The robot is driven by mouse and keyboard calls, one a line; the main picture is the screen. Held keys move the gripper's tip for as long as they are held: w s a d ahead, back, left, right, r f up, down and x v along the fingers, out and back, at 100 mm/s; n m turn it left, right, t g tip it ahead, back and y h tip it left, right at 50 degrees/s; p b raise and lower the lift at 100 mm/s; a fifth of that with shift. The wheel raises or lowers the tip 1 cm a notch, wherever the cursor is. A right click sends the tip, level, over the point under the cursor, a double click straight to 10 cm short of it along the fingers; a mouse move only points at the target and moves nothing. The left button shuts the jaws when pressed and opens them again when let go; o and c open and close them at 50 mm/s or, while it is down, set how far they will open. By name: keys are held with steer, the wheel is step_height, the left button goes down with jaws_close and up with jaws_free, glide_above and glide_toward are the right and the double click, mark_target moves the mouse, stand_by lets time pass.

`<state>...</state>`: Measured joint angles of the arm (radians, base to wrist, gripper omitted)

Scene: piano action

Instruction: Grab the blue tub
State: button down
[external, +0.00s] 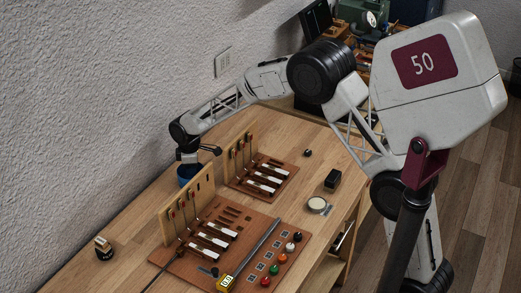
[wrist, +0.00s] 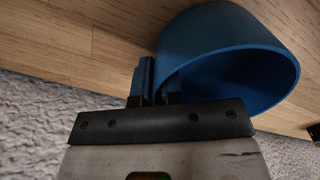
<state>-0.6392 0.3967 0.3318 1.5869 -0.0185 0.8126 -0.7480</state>
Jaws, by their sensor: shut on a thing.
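The blue tub (wrist: 262,78) is a round, open container on the wooden table's far left side in the external view (external: 184,174), close to the wall. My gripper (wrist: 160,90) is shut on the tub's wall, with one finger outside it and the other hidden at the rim. In the external view my gripper (external: 188,160) is above the tub and covers its top. The tub's underside is hidden, so I cannot tell whether it touches the table.
Two piano action models stand close by: a larger one (external: 232,222) in front and a smaller one (external: 275,178) to the right. A grey textured wall (external: 110,110) is behind. A small dark device (external: 103,248) is at the left. A black box (external: 332,180) and round tin (external: 317,205) are at right.

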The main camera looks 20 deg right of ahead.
step_height(320, 180, up, 10)
stand_by(0.6)
